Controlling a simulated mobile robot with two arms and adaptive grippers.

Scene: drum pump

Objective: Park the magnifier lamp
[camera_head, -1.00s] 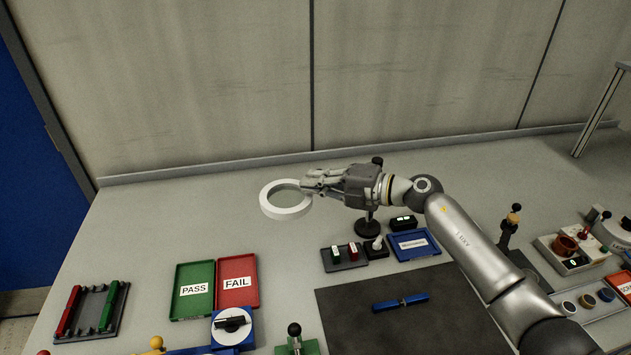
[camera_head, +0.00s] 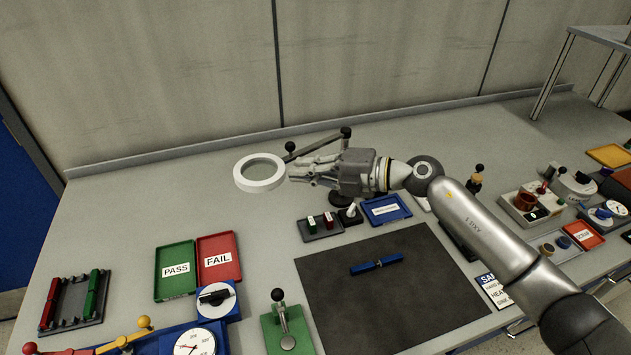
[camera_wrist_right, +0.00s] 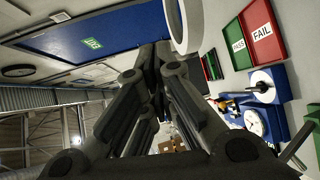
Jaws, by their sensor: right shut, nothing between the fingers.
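The magnifier lamp has a white ring head (camera_head: 260,173) that hangs above the back of the bench. Its dark jointed arm (camera_head: 318,144) with black knobs shows behind my right gripper. My right gripper (camera_head: 292,173) points left with its fingertips close to the ring's right side; I cannot tell whether they touch it. The fingers are shut with nothing between them. In the right wrist view the fingers (camera_wrist_right: 155,55) come together, and part of the white ring (camera_wrist_right: 184,25) shows beside them. Part of the lamp's post is hidden by my right gripper. My left gripper is not in view.
A green PASS tray (camera_head: 176,286) and a red FAIL tray (camera_head: 220,274) lie left of a dark mat (camera_head: 400,310) holding a blue tool (camera_head: 376,264). Small blocks (camera_head: 320,237) and a blue tray (camera_head: 386,221) sit below my gripper. The bench's back left is clear.

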